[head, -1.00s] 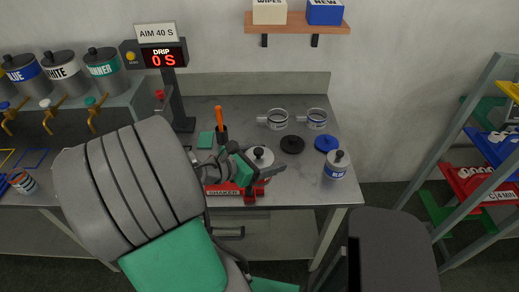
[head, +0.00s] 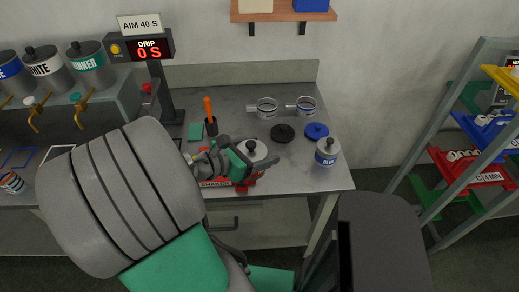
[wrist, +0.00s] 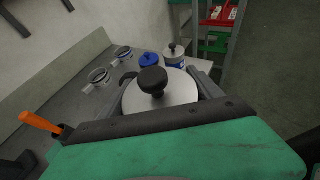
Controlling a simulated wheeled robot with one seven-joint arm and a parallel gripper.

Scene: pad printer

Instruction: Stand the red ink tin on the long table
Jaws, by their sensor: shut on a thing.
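My gripper (head: 252,162) is shut on a tin (head: 254,149) with a grey lid and a black knob. The tin also shows in the wrist view (wrist: 162,92), between the two fingers. Its label is hidden, so its colour cannot be read. It looks upright, above or at the red shaker (head: 214,184) on the front of the long table (head: 300,178). Red parts show just below the gripper. Whether the tin touches the shaker cannot be told.
A blue-labelled tin (head: 327,153) stands at the table's right front. An orange-handled tool in a holder (head: 208,108) stands left. Bare tabletop lies right of my gripper.

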